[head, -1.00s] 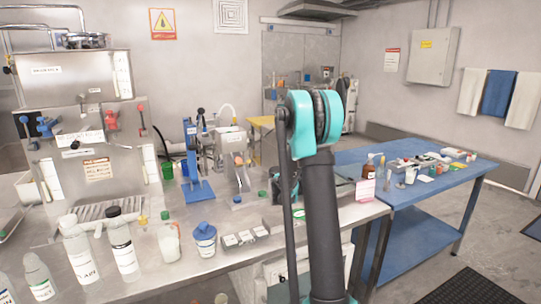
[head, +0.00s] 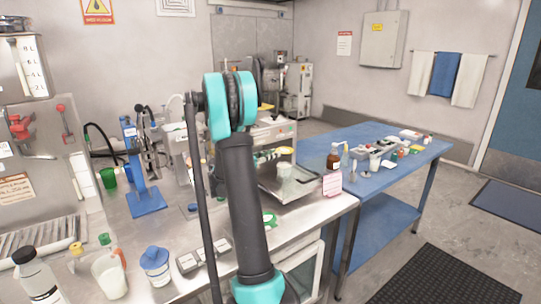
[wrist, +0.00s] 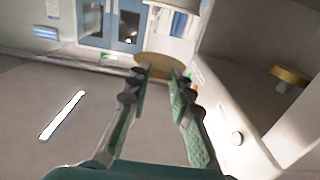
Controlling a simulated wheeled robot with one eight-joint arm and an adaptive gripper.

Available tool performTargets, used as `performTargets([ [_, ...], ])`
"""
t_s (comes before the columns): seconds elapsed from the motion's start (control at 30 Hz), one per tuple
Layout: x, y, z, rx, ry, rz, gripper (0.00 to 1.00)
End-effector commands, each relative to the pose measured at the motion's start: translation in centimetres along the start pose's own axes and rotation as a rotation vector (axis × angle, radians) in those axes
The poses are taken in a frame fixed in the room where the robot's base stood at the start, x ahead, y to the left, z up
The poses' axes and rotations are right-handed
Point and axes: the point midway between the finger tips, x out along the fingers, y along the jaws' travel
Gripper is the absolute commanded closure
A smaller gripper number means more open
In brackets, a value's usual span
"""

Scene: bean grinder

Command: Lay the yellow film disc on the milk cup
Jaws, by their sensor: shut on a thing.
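The yellow film disc (head: 286,150) is between the fingertips of my gripper (head: 268,155), above a metal tray at the machine's front. In the wrist view, my gripper (wrist: 158,78) is shut on the disc (wrist: 165,66), which shows as a tan-yellow round plate. A white cup (head: 284,170), which looks like the milk cup, stands on the tray just below the disc. From the head view I cannot tell whether disc and cup touch. In the wrist view, a pale round body (wrist: 168,44) lies directly behind the disc; I cannot tell surely what it is.
The metal machine (head: 270,132) stands close behind the cup. A pink sign (head: 333,184) and a brown bottle (head: 334,157) are to the right. The blue table (head: 395,165) holds several small items.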

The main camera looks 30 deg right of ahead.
Motion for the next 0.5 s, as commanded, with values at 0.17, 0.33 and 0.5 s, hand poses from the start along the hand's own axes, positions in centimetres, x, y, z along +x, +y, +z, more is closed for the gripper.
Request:
performTargets([
  [0.17, 0.0, -0.1, 0.7, 0.000, 0.000, 0.000, 0.86],
  [0.33, 0.0, -0.1, 1.9, 0.000, 0.000, -0.001, 0.86],
  [0.5, 0.0, -0.1, 3.3, 0.000, 0.000, -0.001, 0.86],
])
